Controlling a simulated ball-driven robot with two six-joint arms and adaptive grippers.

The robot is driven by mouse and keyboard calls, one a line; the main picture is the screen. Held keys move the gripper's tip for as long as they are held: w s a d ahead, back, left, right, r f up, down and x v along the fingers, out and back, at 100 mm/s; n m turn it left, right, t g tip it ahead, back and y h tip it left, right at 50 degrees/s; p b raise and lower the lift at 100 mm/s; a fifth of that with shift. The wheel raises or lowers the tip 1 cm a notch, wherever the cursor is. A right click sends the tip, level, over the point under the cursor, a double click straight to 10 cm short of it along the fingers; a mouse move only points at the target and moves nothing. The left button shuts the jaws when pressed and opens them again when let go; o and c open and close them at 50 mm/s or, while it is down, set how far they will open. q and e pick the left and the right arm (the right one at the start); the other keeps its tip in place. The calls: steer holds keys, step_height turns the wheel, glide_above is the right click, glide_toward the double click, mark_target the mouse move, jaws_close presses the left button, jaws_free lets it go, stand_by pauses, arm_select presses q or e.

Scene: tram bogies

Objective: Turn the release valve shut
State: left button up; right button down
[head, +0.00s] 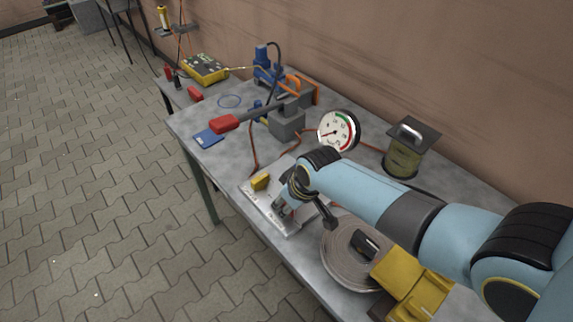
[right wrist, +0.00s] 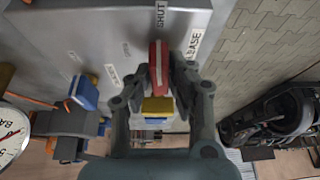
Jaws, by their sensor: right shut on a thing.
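The release valve's red handle (right wrist: 158,62) stands between the fingers of my right gripper (right wrist: 158,80) in the right wrist view. The gripper is shut on it. The handle's end lies close to the printed SHUT label (right wrist: 160,15), with a partly hidden RELEASE label (right wrist: 194,42) to its right. A yellow and blue part (right wrist: 157,108) sits just below the handle. In the head view my right gripper (head: 281,211) reaches down onto the grey valve panel (head: 256,201); the handle is mostly hidden there. My left gripper is not in view.
A yellow-topped valve (head: 260,181) stands on the panel beside my gripper. A grey disc (head: 345,270) lies in front, right of the panel.

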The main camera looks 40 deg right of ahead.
steer(key=shift+m+p, duration=0.3)
steer(key=shift+m, duration=0.2)
steer(key=c, duration=1.2)
jaws_free()
steer(key=shift+c, duration=0.2)
steer(key=shift+r, duration=0.1)
steer(key=v, duration=1.1)
steer(key=shift+s+r, duration=0.2)
steer(key=shift+r, duration=0.15)
steer(key=shift+a, duration=0.15)
